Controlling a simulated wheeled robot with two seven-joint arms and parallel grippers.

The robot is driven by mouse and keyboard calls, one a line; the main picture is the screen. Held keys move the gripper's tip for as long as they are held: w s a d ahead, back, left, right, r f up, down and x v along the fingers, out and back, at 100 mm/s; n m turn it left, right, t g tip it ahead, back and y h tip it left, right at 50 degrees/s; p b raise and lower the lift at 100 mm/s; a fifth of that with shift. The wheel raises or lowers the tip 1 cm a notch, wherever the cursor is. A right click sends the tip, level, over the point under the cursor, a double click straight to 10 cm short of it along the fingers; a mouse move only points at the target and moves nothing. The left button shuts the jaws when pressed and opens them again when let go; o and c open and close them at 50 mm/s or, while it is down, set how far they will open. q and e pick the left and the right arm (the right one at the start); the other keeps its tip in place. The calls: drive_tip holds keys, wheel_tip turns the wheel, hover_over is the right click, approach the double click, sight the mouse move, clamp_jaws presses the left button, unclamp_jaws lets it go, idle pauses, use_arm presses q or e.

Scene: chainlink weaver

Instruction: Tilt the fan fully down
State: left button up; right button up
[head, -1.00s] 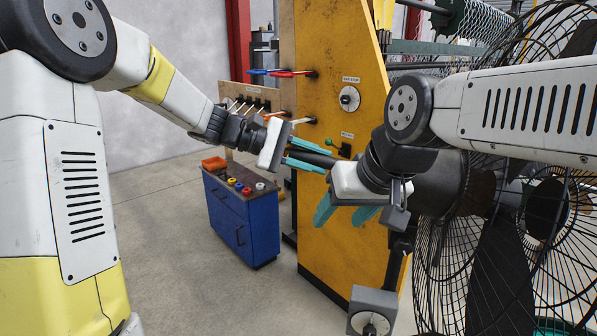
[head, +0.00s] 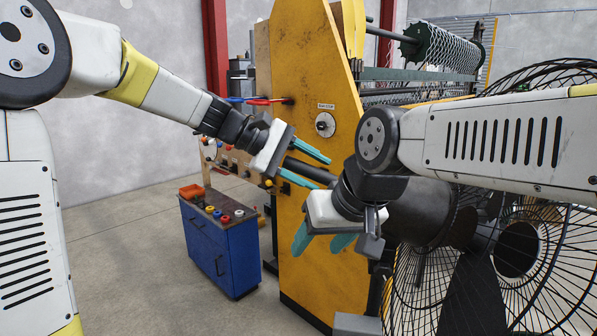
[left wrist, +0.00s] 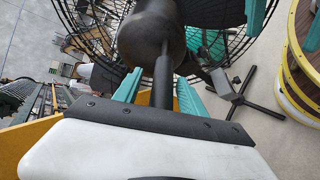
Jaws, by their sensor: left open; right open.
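The fan (head: 480,285) stands at the right with a black wire cage and a dark motor housing (head: 418,212); my right arm hides part of it. A dark rod (head: 305,170) runs from the housing toward the upper left. My left gripper (head: 308,168) is open, with its teal fingers on either side of the rod. The left wrist view shows the rod (left wrist: 163,80) between the fingers, leading to the round housing end (left wrist: 152,38); contact is unclear.
A yellow machine panel (head: 300,110) with a dial stands behind the grippers. A blue cabinet (head: 222,250) with small coloured parts stands at the left. A grey box (head: 357,325) is below the fan housing. The floor at lower left is clear.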

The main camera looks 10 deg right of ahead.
use_arm(q)
drive_tip(key=shift+a, duration=0.1)
drive_tip(key=v, duration=0.7)
drive_tip(key=shift+a+r, duration=0.2)
drive_tip(key=shift+a, duration=0.05)
drive_tip(key=shift+a, duration=0.1)
